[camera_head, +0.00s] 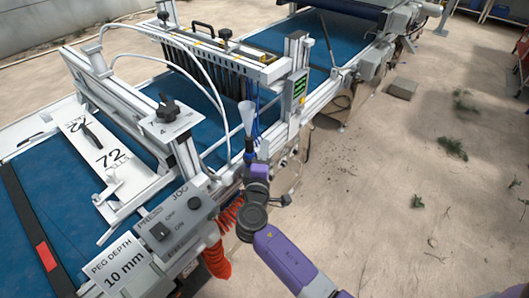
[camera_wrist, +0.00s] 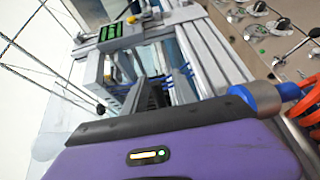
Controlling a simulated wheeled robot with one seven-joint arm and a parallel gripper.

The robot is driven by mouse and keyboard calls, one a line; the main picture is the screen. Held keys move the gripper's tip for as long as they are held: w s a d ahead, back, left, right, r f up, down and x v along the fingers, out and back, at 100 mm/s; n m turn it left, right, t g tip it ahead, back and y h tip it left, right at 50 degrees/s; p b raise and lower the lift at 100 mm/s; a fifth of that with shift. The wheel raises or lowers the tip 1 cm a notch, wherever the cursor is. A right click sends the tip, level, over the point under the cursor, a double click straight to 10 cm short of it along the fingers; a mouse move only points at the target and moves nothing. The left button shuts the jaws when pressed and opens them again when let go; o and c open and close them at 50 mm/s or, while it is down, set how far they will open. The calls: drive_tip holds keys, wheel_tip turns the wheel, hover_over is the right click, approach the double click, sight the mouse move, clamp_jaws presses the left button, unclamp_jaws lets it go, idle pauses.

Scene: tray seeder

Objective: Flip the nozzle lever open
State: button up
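I cannot pick out the nozzle lever with certainty in either view. A row of dark nozzle tubes (camera_head: 190,68) hangs under the seeder's cross beam (camera_head: 215,60) in the head view. My gripper (camera_head: 249,150) is at the near right side of the machine, beside a pale cone-shaped piece (camera_head: 247,117) that points upward. I cannot tell whether it touches the cone.
A display box (camera_head: 297,90) stands on the machine's right side. A switch box (camera_head: 175,228) and an orange coiled hose (camera_head: 216,262) are near my arm. The wrist view shows a panel with several round knobs (camera_wrist: 283,27) and a blue fitting (camera_wrist: 256,97). The floor at right is mostly clear.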

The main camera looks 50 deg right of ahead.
clamp_jaws()
drive_tip(key=shift+w+n+t+y, duration=0.3)
drive_tip(key=shift+n+t+y, duration=0.5)
drive_tip(key=shift+t, duration=0.3)
unclamp_jaws()
drive_tip(key=shift+d, duration=0.1)
drive_tip(key=b+v, duration=0.1)
drive_tip(key=v, duration=0.6)
drive_tip(key=shift+s+a+b, duration=0.25)
drive_tip(key=shift+a+b, duration=0.1)
